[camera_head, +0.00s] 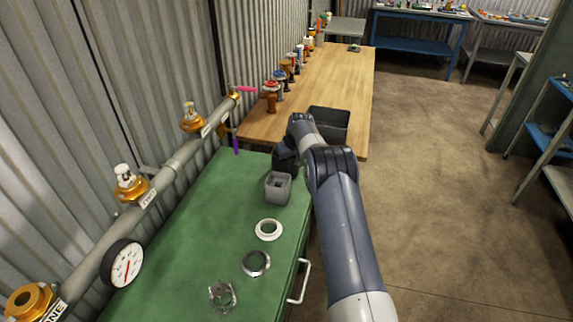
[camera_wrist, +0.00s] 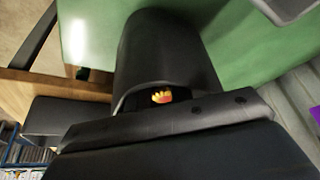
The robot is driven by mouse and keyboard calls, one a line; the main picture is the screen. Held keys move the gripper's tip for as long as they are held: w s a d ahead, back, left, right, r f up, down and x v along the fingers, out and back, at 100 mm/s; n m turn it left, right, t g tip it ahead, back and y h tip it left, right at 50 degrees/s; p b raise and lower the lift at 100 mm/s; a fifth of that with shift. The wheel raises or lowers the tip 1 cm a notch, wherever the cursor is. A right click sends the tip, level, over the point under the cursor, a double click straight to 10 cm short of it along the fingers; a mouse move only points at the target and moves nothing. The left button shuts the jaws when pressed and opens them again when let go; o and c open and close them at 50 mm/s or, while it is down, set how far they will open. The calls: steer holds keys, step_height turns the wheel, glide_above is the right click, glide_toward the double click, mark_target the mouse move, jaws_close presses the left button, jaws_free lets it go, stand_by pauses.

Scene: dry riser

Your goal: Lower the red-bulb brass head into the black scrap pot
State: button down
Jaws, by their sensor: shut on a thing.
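The black scrap pot (camera_head: 283,167) stands on the green bench top, partly hidden by my gripper (camera_head: 288,147) in the head view. In the wrist view the pot (camera_wrist: 165,45) is a dark round vessel with its mouth towards my gripper (camera_wrist: 163,108). A small yellow and red piece of the brass head (camera_wrist: 161,97) shows at the pot's mouth, by my gripper. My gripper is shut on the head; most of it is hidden. I cannot tell whether the head touches the pot.
A grey square block (camera_head: 278,188), a white ring (camera_head: 268,230), a metal ring (camera_head: 256,263) and a clear piece (camera_head: 222,296) lie on the green bench (camera_head: 195,245). A pipe (camera_head: 165,178) with brass heads runs along the left. A dark bin (camera_head: 335,123) stands on the wooden bench.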

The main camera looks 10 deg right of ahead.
steer(key=c, duration=1.2)
jaws_free()
steer(key=shift+o, duration=0.2)
steer(key=shift+r, duration=0.1)
steer(key=p+v, duration=0.2)
steer(key=v, duration=0.8)
steer(key=shift+s+r, duration=0.2)
steer(key=shift+r, duration=0.05)
steer(key=b+x, duration=0.2)
steer(key=x, duration=0.9)
steer(key=shift+r, duration=0.4)
